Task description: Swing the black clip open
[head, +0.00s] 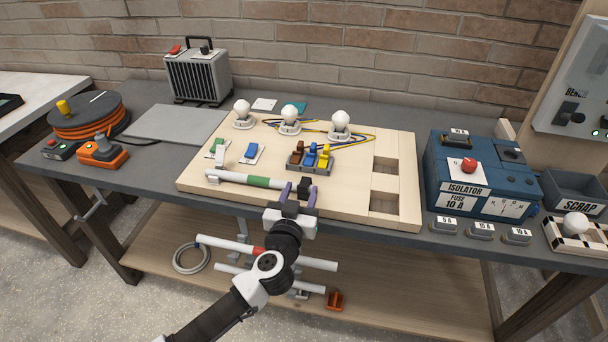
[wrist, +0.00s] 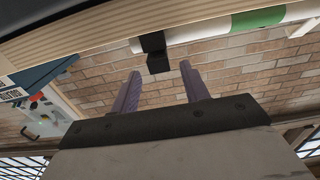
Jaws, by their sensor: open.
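The black clip (wrist: 156,52) is a small dark block at the end of a white tube with a green band (wrist: 258,20) in the wrist view. My gripper (wrist: 160,70) is open, with its two purple fingers apart. The clip shows just beyond and between the fingertips, and I see no contact. In the head view my gripper (head: 299,190) is at the right end of the tube (head: 258,182), at the front of the wooden board. The clip there is a dark patch between the fingers, mostly hidden, so its exact position is unclear.
The wooden board (head: 345,207) carries several bulbs, a lever connector block (head: 310,158) and two square cut-outs. A blue isolator box (head: 478,175) stands to the right, with a scrap bin (head: 577,190) beyond it. White tubes (head: 275,262) lie below the table edge.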

